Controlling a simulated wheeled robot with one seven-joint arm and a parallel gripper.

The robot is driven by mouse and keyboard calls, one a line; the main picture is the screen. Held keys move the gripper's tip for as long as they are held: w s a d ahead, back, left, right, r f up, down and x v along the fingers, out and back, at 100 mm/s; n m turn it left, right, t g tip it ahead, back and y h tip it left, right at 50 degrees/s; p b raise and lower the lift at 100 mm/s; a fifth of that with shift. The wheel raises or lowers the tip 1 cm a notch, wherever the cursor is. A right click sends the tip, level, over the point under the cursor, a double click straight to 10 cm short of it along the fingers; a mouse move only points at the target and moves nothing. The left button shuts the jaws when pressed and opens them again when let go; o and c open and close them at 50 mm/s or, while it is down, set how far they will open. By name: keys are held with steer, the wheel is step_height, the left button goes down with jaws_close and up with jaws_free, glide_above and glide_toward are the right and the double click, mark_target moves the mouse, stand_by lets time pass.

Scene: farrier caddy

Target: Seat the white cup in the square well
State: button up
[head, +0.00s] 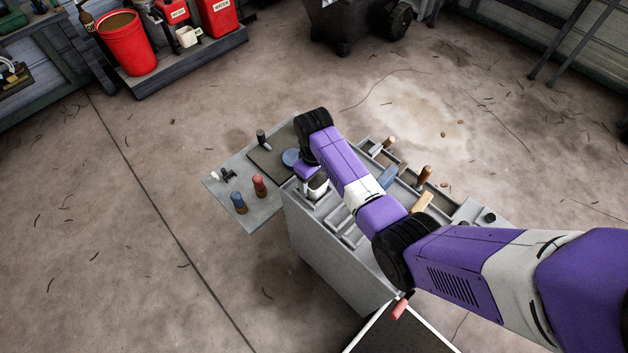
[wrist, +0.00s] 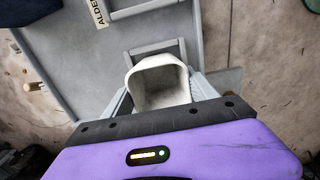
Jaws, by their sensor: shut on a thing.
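The white cup (wrist: 160,82) is between the two fingers of my gripper (wrist: 162,92) in the wrist view, its open mouth facing the camera. In the head view the cup (head: 318,184) shows partly below my gripper (head: 309,180), over the near left end of the grey caddy (head: 330,255). My gripper is shut on the cup. A square raised grey frame (wrist: 181,46), which looks like the square well, lies just beyond the cup in the wrist view, its near side hidden by the cup. I cannot tell the height of the cup above it.
A side shelf (head: 262,216) holds a red-topped bottle (head: 259,186), a blue-topped one (head: 239,203) and a dark-handled tool (head: 261,138). Wooden-handled tools (head: 424,175) and a blue block (head: 387,177) stand in the caddy's far compartments. My arm hides part of the caddy.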

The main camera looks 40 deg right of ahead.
mark_target(314, 190)
steer(key=shift+f, duration=0.3)
stand_by(1.1)
steer(key=o, duration=1.5)
steer(key=shift+o, duration=0.2)
step_height(314, 190, up, 8)
